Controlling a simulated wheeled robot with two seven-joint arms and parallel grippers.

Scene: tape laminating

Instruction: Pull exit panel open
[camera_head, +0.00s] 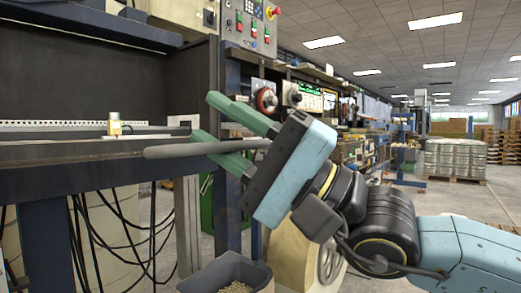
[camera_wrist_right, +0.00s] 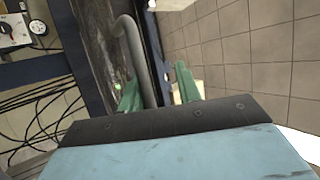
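A grey rounded bar handle (camera_head: 185,149) runs along the front of the dark machine frame in the head view. It curves down toward my gripper in the right wrist view (camera_wrist_right: 133,50). The dark panel surface (camera_wrist_right: 92,40) lies beside it; I cannot tell the exit panel's exact edges or how far open it is. My right gripper (camera_head: 205,117) has two green fingers spread apart. In the right wrist view its fingers (camera_wrist_right: 157,78) stand apart, with the bar running between them, nearer the left finger. I cannot tell whether it touches. My left gripper is not in view.
A grey bin of pellets (camera_head: 230,276) stands below the gripper. Black cables (camera_head: 128,235) hang under the machine's dark beam (camera_head: 70,153). A control box (camera_head: 250,25) with a red button is above. Open floor (camera_head: 450,203) and wrapped pallets (camera_head: 455,160) lie to the right.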

